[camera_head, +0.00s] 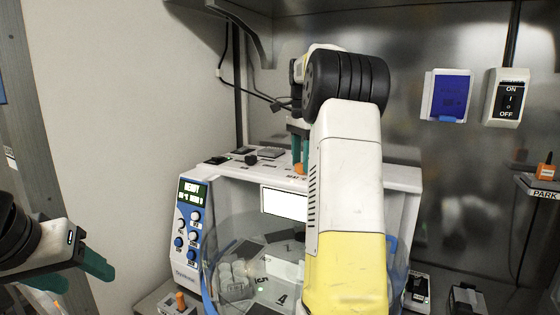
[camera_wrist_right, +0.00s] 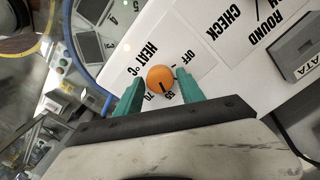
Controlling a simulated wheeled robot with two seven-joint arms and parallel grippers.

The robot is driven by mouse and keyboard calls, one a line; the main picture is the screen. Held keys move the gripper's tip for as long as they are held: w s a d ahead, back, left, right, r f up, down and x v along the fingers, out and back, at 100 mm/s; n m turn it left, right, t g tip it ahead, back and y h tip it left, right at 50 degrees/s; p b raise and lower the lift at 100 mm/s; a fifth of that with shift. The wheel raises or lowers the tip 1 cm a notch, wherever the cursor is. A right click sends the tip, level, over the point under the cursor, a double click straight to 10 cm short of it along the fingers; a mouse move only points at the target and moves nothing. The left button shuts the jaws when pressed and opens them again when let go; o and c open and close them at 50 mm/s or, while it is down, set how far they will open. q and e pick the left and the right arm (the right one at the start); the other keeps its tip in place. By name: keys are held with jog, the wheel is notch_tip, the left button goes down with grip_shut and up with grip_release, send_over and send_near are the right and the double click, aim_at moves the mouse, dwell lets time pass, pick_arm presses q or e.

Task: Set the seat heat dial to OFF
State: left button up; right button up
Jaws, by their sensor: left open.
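The orange heat dial (camera_wrist_right: 160,78) sits on the white top panel beside the lettering HEAT °C. The marks OFF, 55 and 70 stand around it, and its dark pointer line points toward 55. In the head view, a bit of orange (camera_head: 299,169) shows under my right gripper (camera_head: 299,145). In the right wrist view, my right gripper (camera_wrist_right: 158,80) has one green finger on each side of the dial. I cannot tell whether the fingers touch it. My left gripper (camera_head: 95,265) is open and empty, away from the machine at the far left.
The white machine (camera_head: 405,180) has a blue control panel (camera_head: 187,235) with a READY display and a clear round bowl (camera_head: 222,262) in front. An ON/OFF switch (camera_head: 508,98) and a blue-covered box (camera_head: 447,95) are on the back wall. An orange PARK knob (camera_head: 545,172) is at right.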

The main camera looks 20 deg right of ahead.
grip_shut()
jog(key=shift+n, duration=0.4)
jog(key=n, duration=0.4)
jog(key=shift+n, duration=0.3)
jog(key=n, duration=1)
jog(key=shift+n, duration=2.2)
